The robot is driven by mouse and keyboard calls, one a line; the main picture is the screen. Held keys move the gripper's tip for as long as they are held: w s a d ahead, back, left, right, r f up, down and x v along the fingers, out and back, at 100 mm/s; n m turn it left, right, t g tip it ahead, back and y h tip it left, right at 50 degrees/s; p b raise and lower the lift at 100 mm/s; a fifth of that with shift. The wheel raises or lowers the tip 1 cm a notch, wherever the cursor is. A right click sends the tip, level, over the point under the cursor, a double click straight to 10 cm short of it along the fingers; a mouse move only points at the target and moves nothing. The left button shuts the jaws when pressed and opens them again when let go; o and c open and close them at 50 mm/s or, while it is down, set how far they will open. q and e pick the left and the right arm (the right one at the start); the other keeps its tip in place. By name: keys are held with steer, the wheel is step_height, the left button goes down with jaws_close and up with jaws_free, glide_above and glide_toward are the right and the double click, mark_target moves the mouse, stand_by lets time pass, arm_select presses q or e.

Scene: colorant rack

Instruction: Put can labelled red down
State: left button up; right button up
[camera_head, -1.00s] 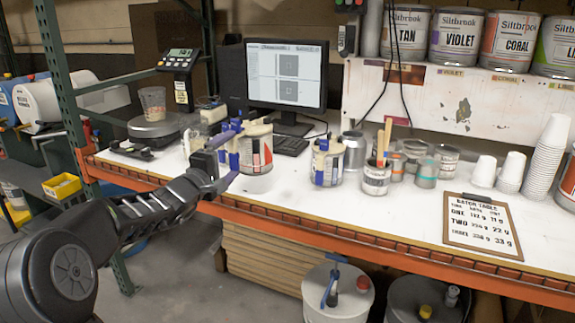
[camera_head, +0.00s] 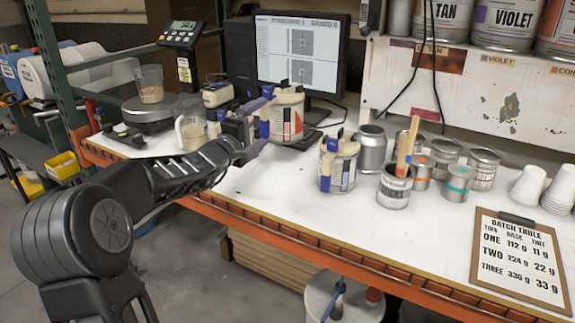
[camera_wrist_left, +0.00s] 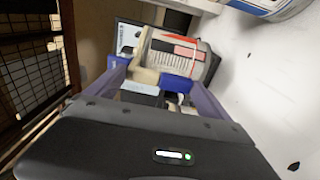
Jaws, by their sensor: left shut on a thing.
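The can with a red and black label patch (camera_head: 294,118) stands upright at the back of the bench, in front of the monitor. My left gripper (camera_head: 262,124) is at its left side, shut on the can by the blue clip and cream piece at its side. In the left wrist view, the can (camera_wrist_left: 196,58) lies between the purple fingers, with the blue clip (camera_wrist_left: 176,82) toward me. I cannot tell whether its base touches the bench. My right gripper is not in view.
A similar can with a blue label and clips (camera_head: 343,172) stands to the right on the white bench (camera_head: 270,185). A clear pitcher (camera_head: 190,130) and scale (camera_head: 150,113) are left.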

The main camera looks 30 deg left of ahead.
arm_select(q)
steer(key=shift+r, duration=0.1)
step_height(320, 180, down, 6)
stand_by(0.4)
step_height(320, 180, down, 4)
steer(key=shift+w+r+p, duration=0.1)
steer(key=shift+p, duration=0.3)
steer(key=shift+f, duration=0.2)
steer(key=o, duration=1.8)
steer(key=shift+f, duration=0.1)
